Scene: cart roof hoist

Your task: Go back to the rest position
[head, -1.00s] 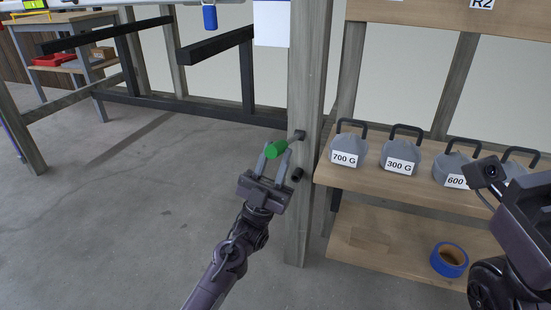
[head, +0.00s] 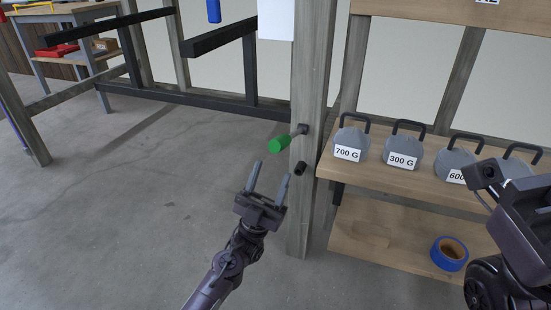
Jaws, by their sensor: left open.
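My left gripper (head: 268,181) is open and empty, with its fingers pointing up and away from me. It is below and a little left of a green handle (head: 280,144), apart from it. The green handle sticks out on a rod from the grey wooden post (head: 312,120). My right arm shows at the right edge, but its fingertips cannot be seen.
A wooden shelf right of the post holds several grey weights, including the 700 G weight (head: 351,140) and the 300 G weight (head: 402,149). A blue tape roll (head: 449,253) lies on the lower shelf (head: 385,237).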

